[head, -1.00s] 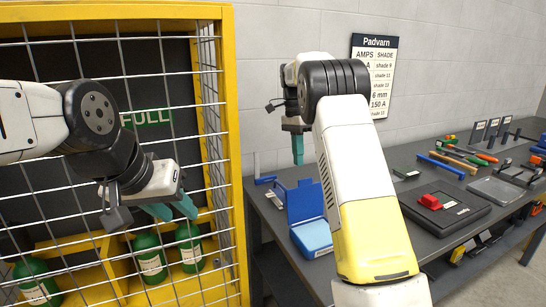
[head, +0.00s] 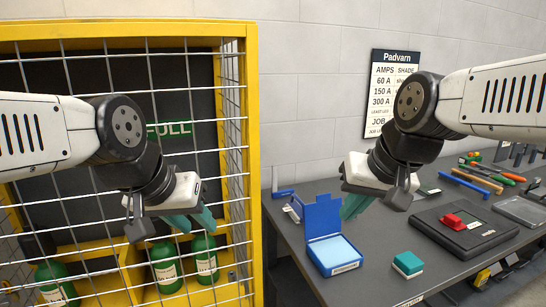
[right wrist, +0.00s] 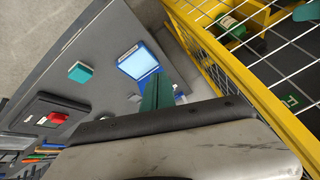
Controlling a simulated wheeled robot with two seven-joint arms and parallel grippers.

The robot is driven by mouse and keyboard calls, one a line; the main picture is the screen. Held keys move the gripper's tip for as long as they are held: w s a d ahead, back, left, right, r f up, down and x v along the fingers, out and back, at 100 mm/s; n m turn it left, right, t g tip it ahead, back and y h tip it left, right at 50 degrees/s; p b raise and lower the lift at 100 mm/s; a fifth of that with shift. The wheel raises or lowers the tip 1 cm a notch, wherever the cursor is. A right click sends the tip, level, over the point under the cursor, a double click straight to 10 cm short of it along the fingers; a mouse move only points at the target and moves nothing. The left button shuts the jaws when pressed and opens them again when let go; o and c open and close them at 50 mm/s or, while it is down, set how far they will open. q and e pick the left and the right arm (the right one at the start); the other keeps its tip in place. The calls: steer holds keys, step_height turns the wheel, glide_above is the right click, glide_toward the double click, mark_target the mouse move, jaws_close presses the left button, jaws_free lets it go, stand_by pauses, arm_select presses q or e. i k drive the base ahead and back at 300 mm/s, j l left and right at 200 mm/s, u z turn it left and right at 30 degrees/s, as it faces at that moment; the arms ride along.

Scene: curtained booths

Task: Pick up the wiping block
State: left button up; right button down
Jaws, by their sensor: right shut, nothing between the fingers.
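A small block with a teal top and pale base (head: 407,264), which looks like the wiping block, lies on the dark bench near its front edge. It also shows in the right wrist view (right wrist: 80,72). My right gripper (head: 352,208) is shut and empty, above the bench, left of the block and behind it. Its teal fingers (right wrist: 157,92) are together in the right wrist view and apart from the block. My left gripper (head: 196,222) is open and empty in front of the yellow cage, its teal fingers spread.
An open blue case (head: 322,215) with a light blue pad stands left of the block, close to my right gripper. A dark box (head: 470,240) with a red block (head: 453,221) lies to the right. Green bottles (head: 165,266) stand in the yellow mesh cage (head: 252,150). Bench around the teal block is clear.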

mark_target(407, 264)
steer(key=z, duration=1.3)
